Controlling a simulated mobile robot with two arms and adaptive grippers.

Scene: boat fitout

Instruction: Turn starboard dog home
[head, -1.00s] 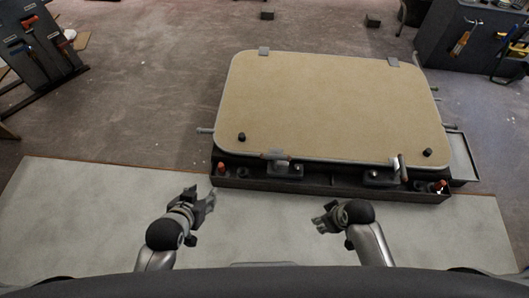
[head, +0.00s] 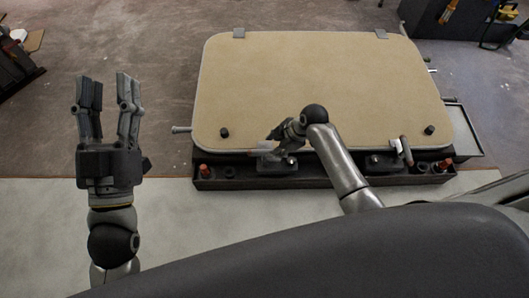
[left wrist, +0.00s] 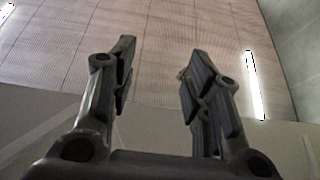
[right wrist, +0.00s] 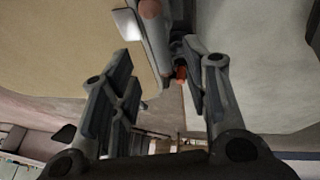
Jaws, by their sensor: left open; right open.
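The tan hatch panel (head: 320,85) lies in a dark frame. Two dogs sit on its front edge. The right dog (head: 403,150) has a brown-tipped handle that leans up over the edge. The left dog (head: 277,157) is partly hidden by my right gripper (head: 280,138). I cannot tell from the picture which is the starboard one. My right gripper is open above the panel's front edge. In the right wrist view, a grey lever with a copper-coloured grip (right wrist: 150,10) shows beyond the open fingers. My left gripper (head: 108,85) is open, empty and raised, well left of the panel.
Orange-topped pegs stand in the front tray, one at the left end (head: 205,171) and one at the right (head: 443,164). Two black knobs, left (head: 224,132) and right (head: 429,129), stand on the panel. A side tray (head: 464,132) adjoins its right.

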